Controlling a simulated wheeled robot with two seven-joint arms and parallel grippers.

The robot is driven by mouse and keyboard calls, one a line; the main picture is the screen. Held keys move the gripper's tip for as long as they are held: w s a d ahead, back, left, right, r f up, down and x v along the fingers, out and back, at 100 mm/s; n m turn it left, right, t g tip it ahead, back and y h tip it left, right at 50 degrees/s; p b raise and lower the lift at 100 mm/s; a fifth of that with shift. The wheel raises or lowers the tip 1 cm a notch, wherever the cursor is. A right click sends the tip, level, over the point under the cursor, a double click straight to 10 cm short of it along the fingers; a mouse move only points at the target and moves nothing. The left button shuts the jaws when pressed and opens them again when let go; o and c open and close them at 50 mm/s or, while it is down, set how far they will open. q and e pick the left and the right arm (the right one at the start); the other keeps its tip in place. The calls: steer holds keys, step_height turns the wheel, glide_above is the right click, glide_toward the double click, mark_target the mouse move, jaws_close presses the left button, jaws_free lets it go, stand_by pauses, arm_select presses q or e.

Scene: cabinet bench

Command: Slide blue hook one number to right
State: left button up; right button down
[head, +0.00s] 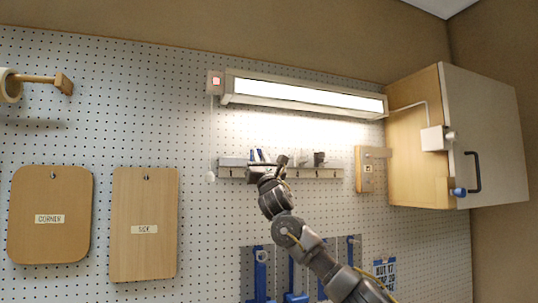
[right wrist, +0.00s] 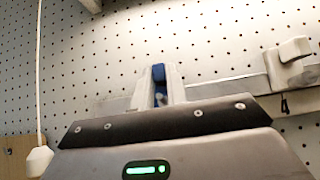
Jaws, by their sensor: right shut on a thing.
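The grey rail (head: 325,174) is mounted on the pegboard below the lit lamp, with small marks along its front too small to read. The blue hook (head: 253,155) is near the rail's left end, partly hidden by my right gripper (head: 259,163). In the right wrist view, the blue hook (right wrist: 158,74) stands between the two pale fingers of my right gripper (right wrist: 158,88), which is shut on it. The rail (right wrist: 225,86) runs behind the fingers. My left gripper is not in view.
A pale hook (head: 302,159) and a dark hook (head: 319,158) sit on the rail right of the gripper. The lamp (head: 305,95) hangs above. A wooden cabinet (head: 418,150) is at right, and blue tools (head: 260,275) hang below. A white cord hangs left of the rail.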

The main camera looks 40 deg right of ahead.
steer(key=shift+s+d+r, duration=0.1)
steer(key=c, duration=1.4)
jaws_free()
steer(key=shift+d, duration=0.2)
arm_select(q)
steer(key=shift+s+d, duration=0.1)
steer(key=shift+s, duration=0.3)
